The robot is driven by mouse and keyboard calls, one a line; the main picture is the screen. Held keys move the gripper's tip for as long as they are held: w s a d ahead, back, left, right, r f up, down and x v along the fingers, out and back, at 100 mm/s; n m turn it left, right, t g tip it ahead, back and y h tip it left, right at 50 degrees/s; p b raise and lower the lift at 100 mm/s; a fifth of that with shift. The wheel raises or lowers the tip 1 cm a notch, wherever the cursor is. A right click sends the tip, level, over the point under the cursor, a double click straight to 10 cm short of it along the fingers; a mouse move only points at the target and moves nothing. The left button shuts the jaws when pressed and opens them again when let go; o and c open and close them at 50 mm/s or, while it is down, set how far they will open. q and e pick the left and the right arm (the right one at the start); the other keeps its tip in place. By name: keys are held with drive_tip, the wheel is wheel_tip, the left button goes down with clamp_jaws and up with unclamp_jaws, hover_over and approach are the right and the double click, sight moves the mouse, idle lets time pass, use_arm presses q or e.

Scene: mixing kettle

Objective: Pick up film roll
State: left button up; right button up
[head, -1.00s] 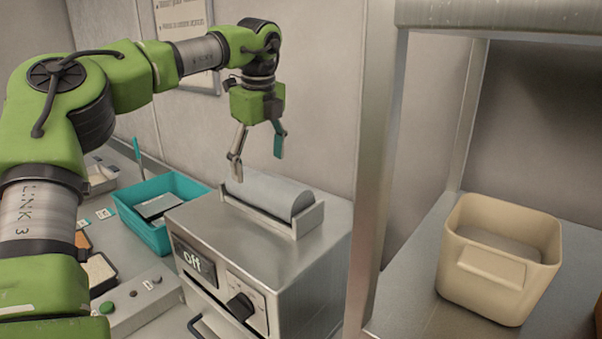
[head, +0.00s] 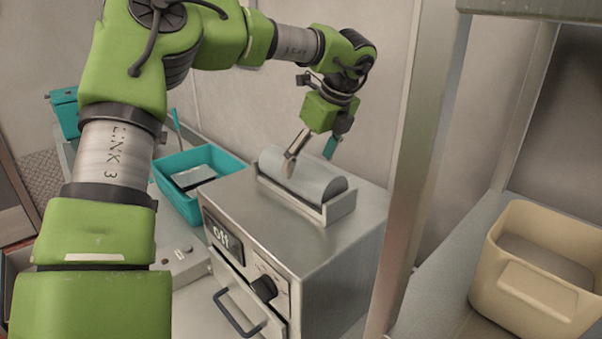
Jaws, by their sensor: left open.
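The film roll (head: 302,180) is a grey cylinder lying in a shallow metal holder (head: 341,208) on top of a metal machine. My left gripper (head: 309,160) is open and points down at the roll from above. Its nearer finger overlaps the roll in the picture, and its other finger, with a teal pad, shows at the roll's far side. I cannot tell whether either finger touches the roll. My right gripper is not in view.
The machine (head: 311,257) shows an "off" panel, a black knob and a front drawer with a dark handle. A teal tray (head: 186,206) stands left of it. A metal shelf post (head: 427,165) rises on the right, beside a beige bin (head: 535,288).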

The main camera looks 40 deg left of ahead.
use_arm(q)
drive_tip(key=p+x, duration=0.1)
drive_tip(key=x, duration=0.1)
drive_tip(key=p+x, duration=0.1)
drive_tip(key=x, duration=0.1)
drive_tip(key=shift+s+a+r, duration=0.1)
drive_tip(key=shift+s+a, duration=0.05)
drive_tip(key=shift+s, duration=0.25)
drive_tip(key=shift+w+a+f, duration=0.1)
drive_tip(key=shift+f, duration=0.1)
drive_tip(key=shift+r, duration=0.1)
drive_tip(key=c, duration=1.7)
drive_tip(key=shift+r, duration=0.15)
